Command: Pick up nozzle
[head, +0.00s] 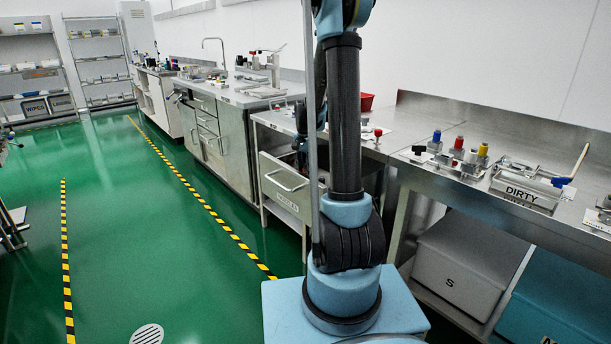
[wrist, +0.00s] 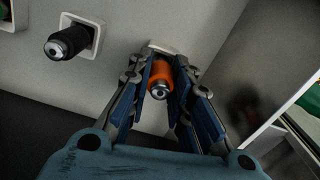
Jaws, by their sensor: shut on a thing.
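An orange nozzle (wrist: 161,76) with a metal tip stands between the fingers of my gripper (wrist: 166,86) in the wrist view. The blue-padded fingers are shut on it from both sides. A white square holder (wrist: 158,46) shows right behind the nozzle; I cannot tell whether the nozzle is still seated in it. A black nozzle (wrist: 69,41) sits in another white square holder (wrist: 95,36) to the left. In the head view my arm reaches to the open drawer (head: 287,188), and the nozzles are not visible there.
A drawer wall (wrist: 232,85) stands close to the right of my gripper. In the head view, a steel table (head: 420,168) holds several colored fittings and a tray marked DIRTY (head: 522,192). Green floor lies open at left.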

